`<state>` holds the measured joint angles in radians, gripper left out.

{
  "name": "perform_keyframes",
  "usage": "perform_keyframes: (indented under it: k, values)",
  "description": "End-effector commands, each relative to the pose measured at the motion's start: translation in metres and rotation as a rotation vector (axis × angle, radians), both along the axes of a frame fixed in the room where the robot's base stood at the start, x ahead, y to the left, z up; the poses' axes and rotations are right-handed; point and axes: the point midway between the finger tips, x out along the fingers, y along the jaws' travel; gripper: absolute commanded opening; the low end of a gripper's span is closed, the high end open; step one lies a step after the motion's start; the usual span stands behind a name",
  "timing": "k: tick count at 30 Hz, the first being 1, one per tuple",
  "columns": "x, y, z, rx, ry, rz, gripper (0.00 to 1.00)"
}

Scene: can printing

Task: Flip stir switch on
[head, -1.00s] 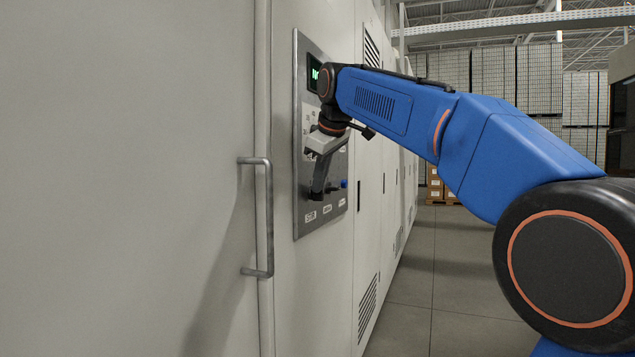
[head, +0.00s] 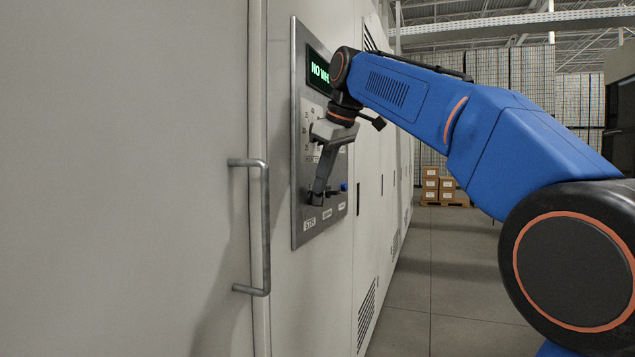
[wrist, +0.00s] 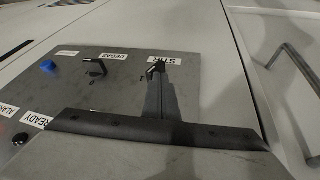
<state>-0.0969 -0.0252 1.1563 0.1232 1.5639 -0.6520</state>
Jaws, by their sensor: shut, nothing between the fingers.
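The control panel (head: 299,130) is a grey plate on the white cabinet. Its STIR label (head: 310,224) is at the lower left; in the wrist view the label (wrist: 165,60) appears upside down. The stir switch (wrist: 151,72) is a small dark lever beside that label, partly hidden by my fingers. My gripper (head: 316,198) is shut and empty, pointing down at a slant, with its tips at the stir switch. In the wrist view my gripper's tips (wrist: 157,68) overlap the switch's edge. I cannot tell whether they touch it, or which way the lever points.
Beside it are the DEGAS switch (wrist: 95,68) and a blue knob (wrist: 47,66). A green-lit display (head: 319,72) is at the panel's top. A metal door handle (head: 265,230) sticks out left of the panel. The floor (head: 430,280) to the right is clear.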

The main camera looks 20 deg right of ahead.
Motion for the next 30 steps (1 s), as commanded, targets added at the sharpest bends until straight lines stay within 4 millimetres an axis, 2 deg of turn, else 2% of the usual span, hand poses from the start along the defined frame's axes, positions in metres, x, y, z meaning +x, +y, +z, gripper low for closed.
perform_keyframes:
  k: [5,20,30]
  values:
    - [-0.002,-0.005,0.002,-0.001,0.000,-0.001,0.00]
    - [0.017,-0.019,0.001,0.000,0.001,-0.001,0.00]
    - [0.016,-0.018,0.004,0.000,0.000,0.000,0.00]
